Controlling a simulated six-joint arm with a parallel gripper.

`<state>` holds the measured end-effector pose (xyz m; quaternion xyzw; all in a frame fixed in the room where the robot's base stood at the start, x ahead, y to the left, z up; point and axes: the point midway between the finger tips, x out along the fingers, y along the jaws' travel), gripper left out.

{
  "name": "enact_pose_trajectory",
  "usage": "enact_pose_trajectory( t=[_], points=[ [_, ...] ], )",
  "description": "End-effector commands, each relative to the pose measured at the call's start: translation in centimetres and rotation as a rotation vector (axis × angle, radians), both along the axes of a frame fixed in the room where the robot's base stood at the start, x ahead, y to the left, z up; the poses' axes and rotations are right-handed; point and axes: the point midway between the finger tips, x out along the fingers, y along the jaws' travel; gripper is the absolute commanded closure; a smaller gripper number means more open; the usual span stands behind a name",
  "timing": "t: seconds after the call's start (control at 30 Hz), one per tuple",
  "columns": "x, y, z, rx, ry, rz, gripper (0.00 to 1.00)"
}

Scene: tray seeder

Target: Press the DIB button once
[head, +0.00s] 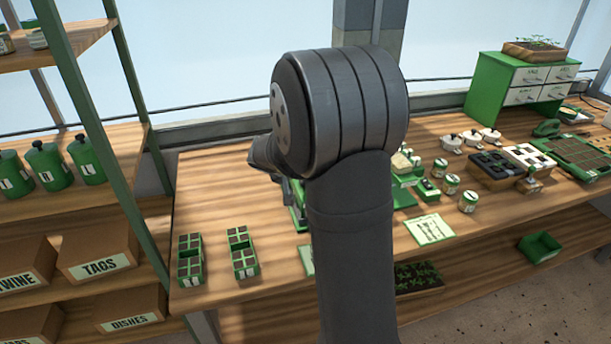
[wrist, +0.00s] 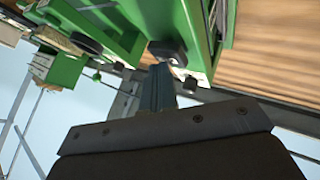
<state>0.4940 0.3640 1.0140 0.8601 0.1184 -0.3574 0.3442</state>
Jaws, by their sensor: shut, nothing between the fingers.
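A green machine (head: 298,205) stands on the wooden bench, mostly hidden behind my arm in the head view. In the wrist view its green body (wrist: 188,22) fills the upper middle, tilted. A dark round part (wrist: 168,50) shows on its near side; I cannot tell whether it is a button. No DIB label is readable in either view. My gripper (wrist: 167,68) looks shut and empty, its narrow tip close to the dark round part. I cannot tell if they touch. My arm hides the fingers in the head view.
Small seedling trays (head: 243,262) stand at the bench's front left, beside clear wood. A card (head: 429,229), white-and-green tins (head: 468,201) and larger trays lie to the right. A green drawer cabinet (head: 485,88) stands at the back right. A shelf with boxes (head: 98,257) is at left.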

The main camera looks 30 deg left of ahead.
Motion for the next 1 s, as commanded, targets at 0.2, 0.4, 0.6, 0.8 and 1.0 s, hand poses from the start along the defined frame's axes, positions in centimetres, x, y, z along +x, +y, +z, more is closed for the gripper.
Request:
enact_pose_trajectory(
  t=[0.2, 0.4, 0.6, 0.8, 1.0],
  points=[
    [0.0, 0.0, 0.2, -0.001, 0.001, -0.001, 1.00],
    [0.0, 0.0, 1.3, 0.000, -0.001, -0.001, 1.00],
    [0.0, 0.0, 2.3, 0.000, 0.001, -0.001, 1.00],
    [0.0, 0.0, 2.4, 0.000, 0.001, -0.001, 1.00],
    [0.0, 0.0, 2.8, 0.000, -0.001, -0.001, 1.00]
  ],
)
